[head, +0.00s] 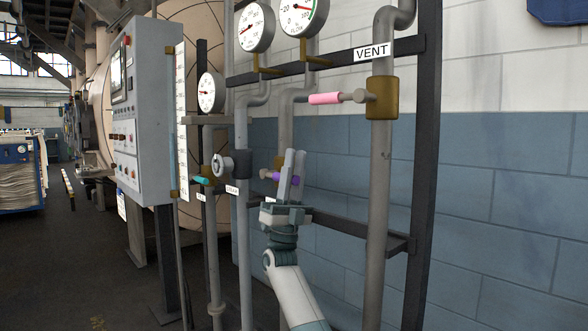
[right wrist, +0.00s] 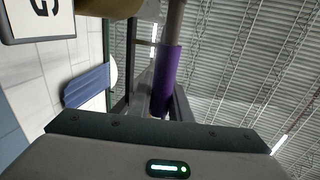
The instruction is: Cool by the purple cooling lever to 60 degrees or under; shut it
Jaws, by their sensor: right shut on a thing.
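The purple cooling lever (head: 276,176) sticks out sideways from a pipe valve in the middle of the head view. My right gripper (head: 295,160) reaches up from below with its fingers around the lever, shut on it. In the right wrist view, the purple lever (right wrist: 168,75) runs down between the grey fingers; its end is partly hidden by the gripper. Round dial gauges hang above: a left one (head: 255,27), a right one (head: 303,15) and a smaller, lower one (head: 210,92). Their readings are too small to tell surely. My left gripper is not in view.
A pink lever (head: 325,98) sits above right at the VENT sign (head: 372,52). A teal lever (head: 202,181) sits to the left. Vertical pipes and a dark frame (head: 425,150) surround the arm. A grey control cabinet (head: 152,110) stands at left.

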